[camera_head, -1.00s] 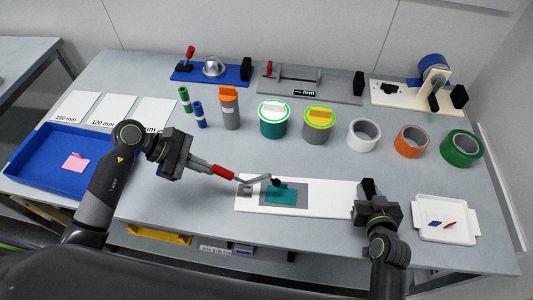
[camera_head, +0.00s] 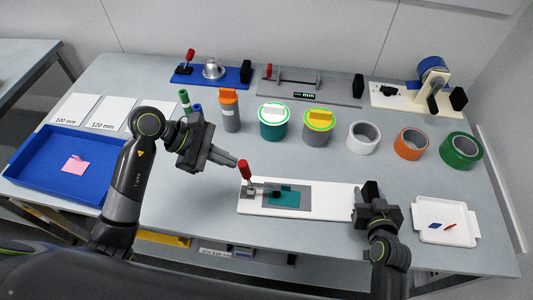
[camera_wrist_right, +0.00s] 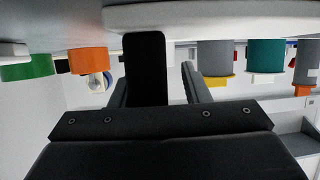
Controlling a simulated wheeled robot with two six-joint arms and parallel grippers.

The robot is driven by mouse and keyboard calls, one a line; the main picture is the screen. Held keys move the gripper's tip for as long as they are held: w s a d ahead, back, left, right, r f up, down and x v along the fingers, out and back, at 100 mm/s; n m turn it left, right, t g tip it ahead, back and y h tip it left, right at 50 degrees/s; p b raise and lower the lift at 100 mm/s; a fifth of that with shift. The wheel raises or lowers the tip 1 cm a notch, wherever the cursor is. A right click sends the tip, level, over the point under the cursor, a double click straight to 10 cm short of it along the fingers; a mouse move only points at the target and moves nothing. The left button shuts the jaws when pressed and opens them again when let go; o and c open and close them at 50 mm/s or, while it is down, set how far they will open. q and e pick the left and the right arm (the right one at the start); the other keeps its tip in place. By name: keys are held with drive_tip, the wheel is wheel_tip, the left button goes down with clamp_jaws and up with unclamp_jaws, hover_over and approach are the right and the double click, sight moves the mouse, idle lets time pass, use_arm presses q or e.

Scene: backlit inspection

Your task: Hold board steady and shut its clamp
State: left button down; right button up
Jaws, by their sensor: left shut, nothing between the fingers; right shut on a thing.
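The white board (camera_head: 325,200) lies on the table with a grey plate and a teal piece (camera_head: 285,200) on it. Its clamp (camera_head: 262,191) is at the left end. The red handle (camera_head: 244,170) stands nearly upright and the clamp's arm lies low over the teal piece. My left gripper (camera_head: 233,162) is shut and empty, its tips just left of the red handle; I cannot tell if they touch it. My right gripper (camera_head: 360,203) is shut on the board's right end. In the right wrist view the board (camera_wrist_right: 210,14) spans the top, above the finger (camera_wrist_right: 146,68).
A white tray (camera_head: 422,235) with small pieces stands to the right. A blue tray (camera_head: 40,187) is at the left. Behind the board stand two lidded tins (camera_head: 273,130) (camera_head: 317,134) and several tape rolls (camera_head: 363,146). Fixtures (camera_head: 238,77) line the back. Table between board and tins is clear.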

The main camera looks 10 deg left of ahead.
use_arm(q)
drive_tip(key=shift+d+r, duration=0.25)
drive_tip(key=shift+d, duration=0.4)
use_arm(e)
drive_tip(key=shift+o, duration=1.2)
drive_tip(key=shift+a, duration=0.2)
use_arm(q)
drive_tip(key=shift+r, duration=0.3)
use_arm(e)
drive_tip(key=shift+w+d+f, duration=0.1)
drive_tip(key=c, duration=0.4)
clamp_jaws()
use_arm(q)
wheel_tip(320, 180, up, 9)
drive_tip(key=d, duration=0.1)
drive_tip(key=shift+s, duration=0.25)
use_arm(e)
drive_tip(key=shift+d, duration=0.1)
drive_tip(key=o, duration=1)
unclamp_jaws()
